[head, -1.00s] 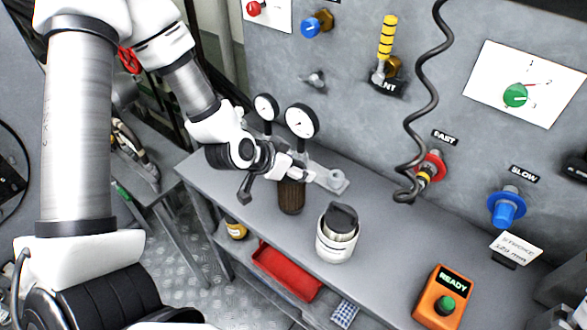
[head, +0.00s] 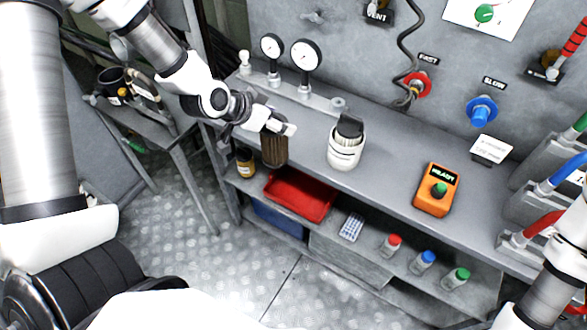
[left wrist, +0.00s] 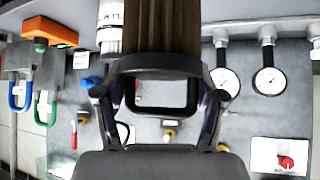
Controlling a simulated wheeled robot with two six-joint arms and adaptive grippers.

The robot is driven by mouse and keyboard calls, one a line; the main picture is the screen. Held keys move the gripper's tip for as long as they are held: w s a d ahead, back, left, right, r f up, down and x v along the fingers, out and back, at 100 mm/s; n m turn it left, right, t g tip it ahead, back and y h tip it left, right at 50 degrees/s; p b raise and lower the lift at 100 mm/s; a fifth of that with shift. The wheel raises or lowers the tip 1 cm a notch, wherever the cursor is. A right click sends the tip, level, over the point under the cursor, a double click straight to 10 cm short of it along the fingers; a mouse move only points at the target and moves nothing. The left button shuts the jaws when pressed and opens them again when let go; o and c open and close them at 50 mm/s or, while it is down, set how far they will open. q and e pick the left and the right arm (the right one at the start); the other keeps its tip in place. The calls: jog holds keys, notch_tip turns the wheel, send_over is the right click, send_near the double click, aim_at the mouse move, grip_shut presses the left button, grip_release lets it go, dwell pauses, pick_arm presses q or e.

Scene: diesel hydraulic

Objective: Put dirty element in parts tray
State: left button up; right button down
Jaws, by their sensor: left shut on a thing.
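The dirty element is a dark brown pleated cylinder (head: 274,151), upright in the head view near the bench's front edge. My left gripper (head: 276,126) is shut on its top end; the element also fills the top middle of the left wrist view (left wrist: 160,25), between the fingers (left wrist: 155,92). A red tray (head: 318,206), which looks like the parts tray, lies on the lower shelf, below and slightly right of the element. It looks empty. Part of my right arm shows at the right edge, but its gripper does not.
A white canister with a dark top (head: 344,158) stands on the bench right of the element. An orange button box (head: 436,198) is farther right. Two gauges (head: 306,55) stand behind. A yellow-labelled jar (head: 245,163), a blue bin (head: 277,218) and several small bottles (head: 422,262) are below.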

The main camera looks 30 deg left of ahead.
pick_arm(q)
jog(key=s+a+f+n+b, duration=0.15)
jog(key=s+f+b, duration=0.25)
jog(key=f+b, duration=0.55)
jog(key=s+a+f+y+b, duration=0.15)
jog(key=s+f+b, duration=0.4)
jog(key=f, duration=0.75)
jog(key=s+a+f+b, duration=0.2)
jog(key=f+b, duration=0.7)
jog(key=f, duration=0.3)
jog(key=w+d+f+b, duration=0.2)
jog(key=w+b, duration=0.1)
jog(key=w, duration=0.5)
jog(key=w+d+f+b, duration=0.2)
jog(key=w+d+b, duration=0.1)
jog(key=w, duration=0.6)
jog(key=w+d+f+b, duration=0.2)
jog(key=w+b, duration=0.3)
jog(key=w, duration=0.3)
jog(key=shift+w+d+f+t, duration=0.15)
jog(key=shift+w+d+t, duration=0.15)
jog(key=shift+w+d, duration=0.1)
jog(key=shift+s+f+b, duration=0.2)
jog(key=shift+f+b, duration=0.2)
jog(key=shift+f, duration=0.5)
jog(key=shift+a+f, duration=0.1)
